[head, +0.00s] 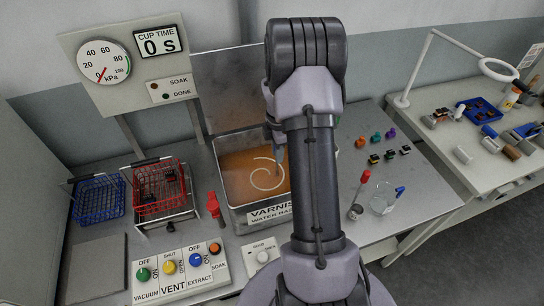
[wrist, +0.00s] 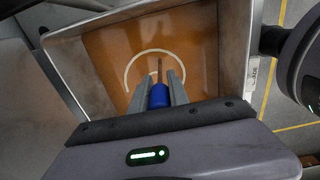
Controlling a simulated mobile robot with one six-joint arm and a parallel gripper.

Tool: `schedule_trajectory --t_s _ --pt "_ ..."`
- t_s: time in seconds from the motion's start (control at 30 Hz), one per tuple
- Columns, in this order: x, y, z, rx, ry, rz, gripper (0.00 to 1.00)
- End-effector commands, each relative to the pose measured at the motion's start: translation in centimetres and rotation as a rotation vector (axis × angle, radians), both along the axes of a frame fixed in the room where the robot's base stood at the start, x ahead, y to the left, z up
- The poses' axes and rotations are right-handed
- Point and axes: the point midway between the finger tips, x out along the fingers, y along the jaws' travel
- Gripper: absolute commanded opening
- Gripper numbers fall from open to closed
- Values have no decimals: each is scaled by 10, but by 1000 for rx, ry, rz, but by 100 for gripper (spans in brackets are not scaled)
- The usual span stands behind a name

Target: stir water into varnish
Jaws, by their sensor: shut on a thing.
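The varnish tank (head: 238,208) is a metal box of amber varnish (head: 235,165), labelled "VARNISH WATER BAS…". My gripper (wrist: 163,85) is over the tank, shut on a blue-handled rod (wrist: 158,95). The rod's thin shaft points down at the varnish; I cannot tell how deep its tip is. A pale curved swirl (wrist: 127,75) lies on the varnish around the rod, and the swirl also shows in the head view (head: 254,180). A clear beaker (head: 381,199) stands right of the tank, with a blue-tipped item at its rim. My arm hides the tank's right part.
A red wire basket (head: 160,190) and a blue one (head: 97,198) stand left. A red-handled tool (head: 213,206) is by the tank's left side. The control panel (head: 180,268) is in front.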

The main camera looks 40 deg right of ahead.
Motion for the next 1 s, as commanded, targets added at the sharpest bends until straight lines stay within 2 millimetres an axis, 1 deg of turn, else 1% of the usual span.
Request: schedule_trajectory --t_s 0.1,0.2,0.47,0.6,0.77,0.87,1.0 --pt "6 -7 1 0 0 1 0" --pt "8 -9 0 0 0 1 0" --pt "9 -9 -1 0 0 0 0" --pt "8 -9 5 2 1 0 0" --pt "12 -9 0 0 0 0 0" --pt "19 -10 0 0 0 0 0" --pt "37 -11 0 0 -1 2 0"
